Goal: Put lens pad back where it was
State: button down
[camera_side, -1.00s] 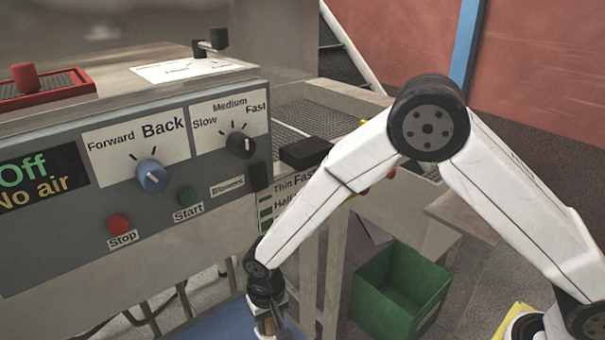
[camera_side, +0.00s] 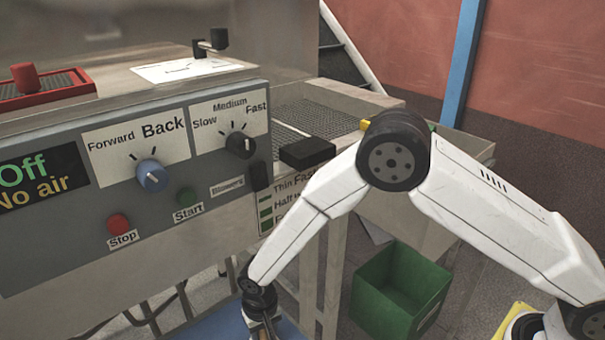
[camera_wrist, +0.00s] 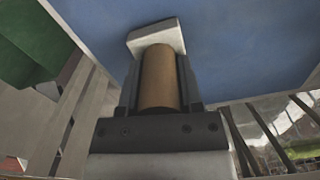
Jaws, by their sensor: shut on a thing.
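The lens pad (camera_wrist: 158,78) appears to be the tan cylinder with a pale grey block at its far end in the wrist view. My gripper (camera_wrist: 160,90) is shut on the tan cylinder, one finger on each side. The pale block reaches out past the fingertips, over a blue surface (camera_wrist: 225,40). I cannot tell whether the block touches that surface. In the side view my gripper (camera_side: 264,326) is low at the bottom edge, in front of the machine's legs, and the pad is mostly cut off there.
The machine's control panel (camera_side: 130,190) with knobs and buttons stands left of my arm. A black block (camera_side: 307,152) juts from its corner. A green bin (camera_side: 400,292) stands on the floor to the right. The blue surface (camera_side: 215,326) has clear room around the pad.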

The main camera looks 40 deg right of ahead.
jog(key=shift+f, duration=0.1)
jog(key=shift+c, duration=1.3)
grip_release()
jog(key=shift+r, duration=6.1)
